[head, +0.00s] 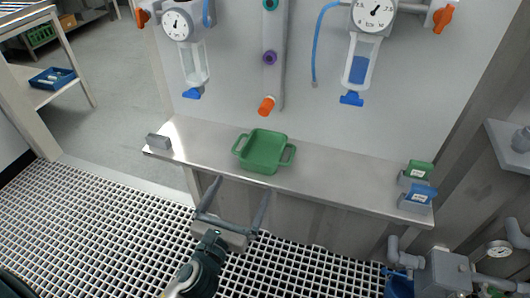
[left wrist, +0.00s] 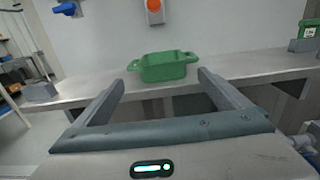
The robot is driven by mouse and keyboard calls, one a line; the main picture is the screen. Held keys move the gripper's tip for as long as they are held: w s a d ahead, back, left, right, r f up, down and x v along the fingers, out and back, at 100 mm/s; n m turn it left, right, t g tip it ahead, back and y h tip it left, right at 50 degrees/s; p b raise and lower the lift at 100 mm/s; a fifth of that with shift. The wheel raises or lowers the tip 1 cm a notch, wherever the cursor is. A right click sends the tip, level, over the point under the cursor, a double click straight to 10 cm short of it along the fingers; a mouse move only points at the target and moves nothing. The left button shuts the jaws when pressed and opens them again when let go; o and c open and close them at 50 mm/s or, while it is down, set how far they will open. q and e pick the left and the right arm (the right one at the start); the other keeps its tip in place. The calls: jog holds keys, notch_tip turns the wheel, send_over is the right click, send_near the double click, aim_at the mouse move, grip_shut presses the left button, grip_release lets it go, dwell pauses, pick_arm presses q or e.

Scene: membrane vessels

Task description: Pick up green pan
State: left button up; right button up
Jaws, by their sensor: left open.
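The green pan (head: 264,152) is a shallow rectangular dish with a loop handle at each end. It sits on the metal shelf (head: 330,180), near its middle, and looks empty in the head view. My left gripper (head: 241,187) is open and empty, in front of the shelf's front edge and short of the pan. In the left wrist view the pan (left wrist: 163,67) stands ahead, between the two spread fingers (left wrist: 160,82) and apart from them. My right gripper is not in view.
A small grey block (head: 158,142) sits at the shelf's left end. Green (head: 416,172) and blue (head: 418,197) boxes in grey holders stand at its right end. An orange-ended pipe (head: 267,105) and gauged vessels hang on the wall behind. The shelf beside the pan is clear.

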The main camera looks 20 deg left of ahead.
aim_at(255, 164)
pick_arm(q)
jog(key=w, duration=1.1)
jog(key=shift+w+d, duration=0.2)
jog(key=shift+d, duration=0.05)
jog(key=shift+w, duration=0.45)
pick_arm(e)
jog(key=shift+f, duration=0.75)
pick_arm(q)
jog(key=shift+w+r+p, duration=0.1)
jog(key=shift+w+p, duration=0.2)
jog(key=shift+w, duration=0.25)
jog(key=w, duration=0.4)
jog(key=shift+d, duration=0.25)
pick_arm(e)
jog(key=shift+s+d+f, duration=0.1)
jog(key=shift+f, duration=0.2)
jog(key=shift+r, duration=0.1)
pick_arm(q)
jog(key=shift+r, duration=0.1)
jog(key=c, duration=1.2)
